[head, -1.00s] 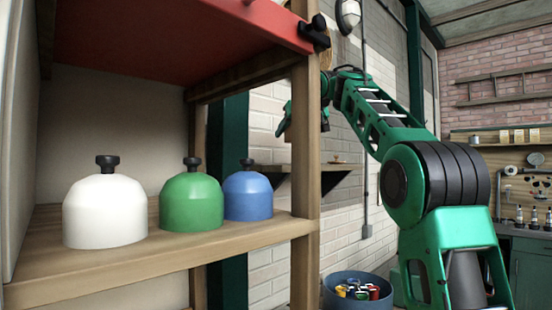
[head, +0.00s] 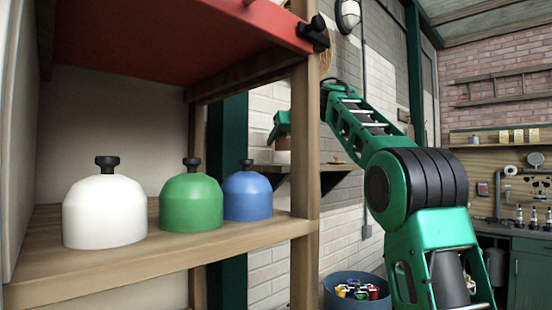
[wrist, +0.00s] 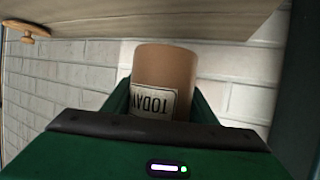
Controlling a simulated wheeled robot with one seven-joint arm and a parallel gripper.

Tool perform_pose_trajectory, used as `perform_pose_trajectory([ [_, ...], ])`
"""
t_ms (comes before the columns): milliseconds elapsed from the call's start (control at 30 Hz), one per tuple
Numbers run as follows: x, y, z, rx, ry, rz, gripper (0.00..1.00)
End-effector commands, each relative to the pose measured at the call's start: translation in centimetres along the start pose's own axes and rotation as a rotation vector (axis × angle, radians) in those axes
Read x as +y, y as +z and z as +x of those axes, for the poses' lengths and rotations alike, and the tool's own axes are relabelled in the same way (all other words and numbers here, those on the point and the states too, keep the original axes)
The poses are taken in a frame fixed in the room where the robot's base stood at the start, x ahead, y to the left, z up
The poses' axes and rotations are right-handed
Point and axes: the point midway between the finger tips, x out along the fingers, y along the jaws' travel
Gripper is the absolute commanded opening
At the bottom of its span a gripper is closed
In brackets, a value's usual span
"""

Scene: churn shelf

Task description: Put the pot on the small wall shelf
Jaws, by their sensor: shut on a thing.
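The pot (wrist: 165,70) is a tan-brown cylinder with a white label that reads TODAY upside down in the wrist view. My gripper (wrist: 160,105) is shut on it, one green finger on each side. In the head view my gripper (head: 282,128) is behind the wooden post, and a little of the pot (head: 283,157) shows below it. The small wall shelf (head: 318,169) is a wooden board on a dark bracket, partly hidden by the post. The pot is at the board's left part; I cannot tell whether they touch. The shelf (wrist: 150,18) fills the wrist view's top.
A small wooden knobbed item (head: 337,160) lies on the wall shelf. The near rack's post (head: 305,190) stands in front. White (head: 105,212), green (head: 191,203) and blue (head: 248,198) domed vessels stand on the rack. A blue bin (head: 358,285) is below.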

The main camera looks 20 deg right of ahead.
Motion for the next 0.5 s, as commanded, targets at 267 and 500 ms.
perform_pose_trajectory([
  [267, -0.1, 1.3, 0.5, 0.000, -0.001, -0.001, 0.21],
  [500, -0.2, 3.7, 1.5, 0.001, -0.002, -0.001, 0.21],
])
